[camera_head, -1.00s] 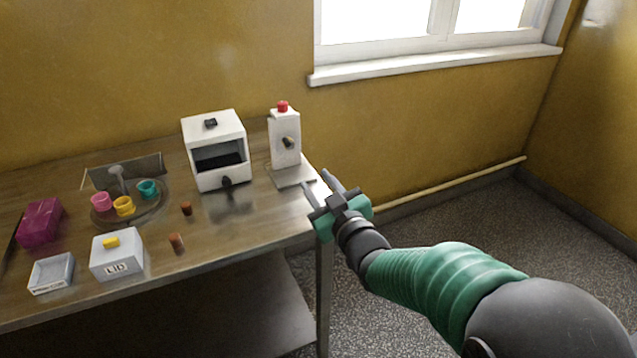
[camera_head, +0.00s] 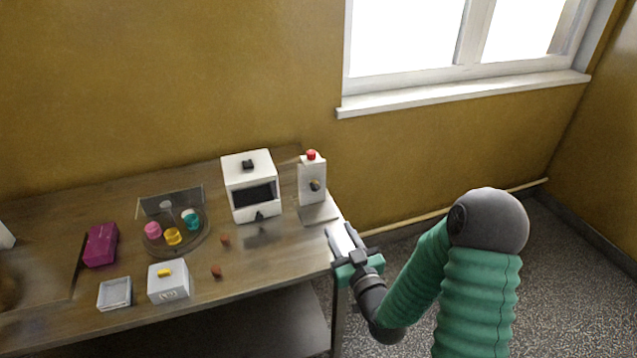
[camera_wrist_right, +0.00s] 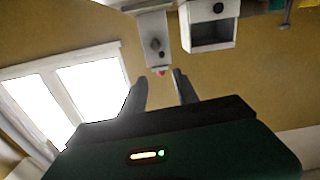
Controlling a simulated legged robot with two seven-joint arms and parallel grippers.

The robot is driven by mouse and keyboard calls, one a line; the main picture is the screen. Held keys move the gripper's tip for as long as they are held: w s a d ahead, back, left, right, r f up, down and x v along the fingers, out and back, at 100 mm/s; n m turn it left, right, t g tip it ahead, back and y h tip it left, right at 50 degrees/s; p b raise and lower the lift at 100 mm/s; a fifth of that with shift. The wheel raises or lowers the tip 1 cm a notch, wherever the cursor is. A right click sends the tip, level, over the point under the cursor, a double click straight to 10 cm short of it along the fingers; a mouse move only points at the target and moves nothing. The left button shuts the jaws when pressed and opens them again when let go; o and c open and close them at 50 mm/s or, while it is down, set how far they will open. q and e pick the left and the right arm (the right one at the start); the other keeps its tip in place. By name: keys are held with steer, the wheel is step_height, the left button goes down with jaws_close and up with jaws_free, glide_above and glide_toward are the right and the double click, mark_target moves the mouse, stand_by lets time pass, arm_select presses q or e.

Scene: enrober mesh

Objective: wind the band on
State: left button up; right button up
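A white box machine (camera_head: 252,209) with a dark front opening and a dark knob below it stands at the back right of the table. It also shows, upside down, in the right wrist view (camera_wrist_right: 213,34). To its right is a white post (camera_head: 311,192) with a red button (camera_head: 311,155) on top and a knob (camera_head: 315,185) on its front. The post also shows in the right wrist view (camera_wrist_right: 154,36). My right gripper (camera_head: 343,234) is open and empty at the table's right edge, in front of the post and apart from it. My left gripper is not in view.
A round tray (camera_head: 187,246) holds pink, yellow and teal cups. Two small brown pieces (camera_head: 225,239) (camera_head: 216,271), a magenta box (camera_head: 101,245), a grey tray (camera_head: 115,292) and a white lidded box (camera_head: 168,283) are on the table (camera_head: 250,273). A window is behind, at right.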

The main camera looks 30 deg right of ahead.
mark_target(315, 190)
steer(key=b+x, duration=0.2)
steer(key=x, duration=0.3)
steer(key=b+x, duration=0.2)
steer(key=x, duration=0.4)
steer(key=b+x, duration=0.2)
steer(key=x, duration=0.3)
steer(key=shift+w+a, duration=0.2)
steer(key=shift+w, duration=0.2)
steer(key=shift+c, duration=0.3)
steer(key=shift+f, duration=0.1)
jaws_close()
